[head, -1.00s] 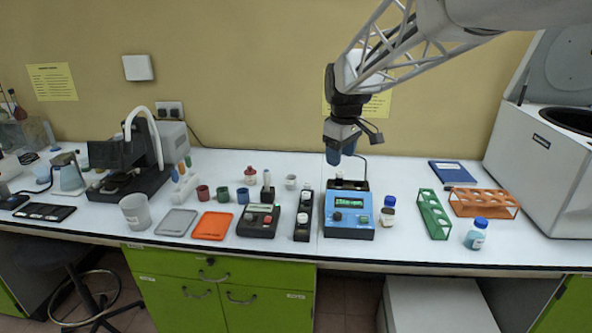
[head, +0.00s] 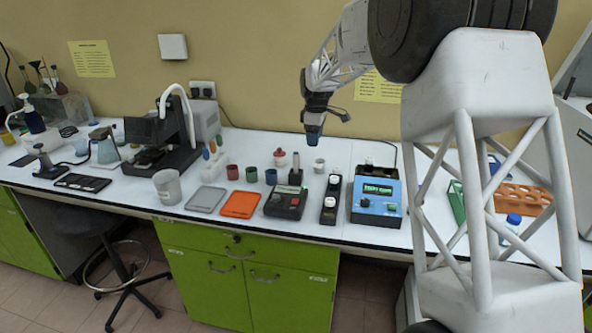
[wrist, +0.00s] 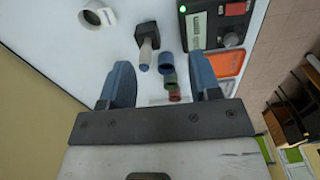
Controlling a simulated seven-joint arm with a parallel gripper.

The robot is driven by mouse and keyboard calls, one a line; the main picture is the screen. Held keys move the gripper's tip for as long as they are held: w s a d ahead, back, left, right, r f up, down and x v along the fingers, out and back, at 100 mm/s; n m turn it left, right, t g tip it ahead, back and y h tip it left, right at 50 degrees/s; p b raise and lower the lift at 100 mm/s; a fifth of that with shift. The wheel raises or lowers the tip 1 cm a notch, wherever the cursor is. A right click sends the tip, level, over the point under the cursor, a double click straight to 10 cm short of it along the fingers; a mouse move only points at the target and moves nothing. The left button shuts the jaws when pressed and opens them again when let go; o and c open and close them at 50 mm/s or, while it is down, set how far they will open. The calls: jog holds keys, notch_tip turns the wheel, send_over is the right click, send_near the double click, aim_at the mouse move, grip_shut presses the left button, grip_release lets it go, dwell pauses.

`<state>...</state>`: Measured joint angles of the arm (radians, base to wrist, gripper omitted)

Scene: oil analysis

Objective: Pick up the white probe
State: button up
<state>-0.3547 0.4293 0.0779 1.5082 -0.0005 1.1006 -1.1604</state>
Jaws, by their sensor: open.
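A pale grey-white probe (head: 295,171) stands upright in a small black holder (head: 295,178) behind the dark grey meter; I take it as the white probe. In the wrist view the probe (wrist: 146,54) shows from above, with a blue end and the black block (wrist: 147,32) beyond it. My gripper (head: 313,133) hangs above the bench, fingers downward. In the wrist view my gripper (wrist: 163,82) has its blue fingers wide apart with nothing between them. The probe lies ahead of the finger gap, apart from both fingers.
Blue (wrist: 166,63), green and red cups stand in a row near the probe. A white cup (head: 319,166) stands to its right. My arm hides part of the right side.

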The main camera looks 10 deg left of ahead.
aim_at(296, 162)
jog(key=w+a+f, duration=0.1)
jog(key=a+f, duration=0.1)
jog(key=w+a+f+n, duration=0.1)
jog(key=w+a+f, duration=0.1)
jog(key=a, duration=0.1)
jog(key=w+a+f+n, duration=0.1)
jog(key=w+a+f, duration=0.1)
jog(key=shift+w+a, duration=0.1)
jog(key=shift+a, duration=0.1)
jog(key=shift+f, duration=0.1)
jog(key=shift+f, duration=1.3)
jog(key=shift+f, duration=2.6)
jog(key=c, duration=1)
jog(key=shift+r, duration=0.15)
jog(key=shift+r, duration=4.9)
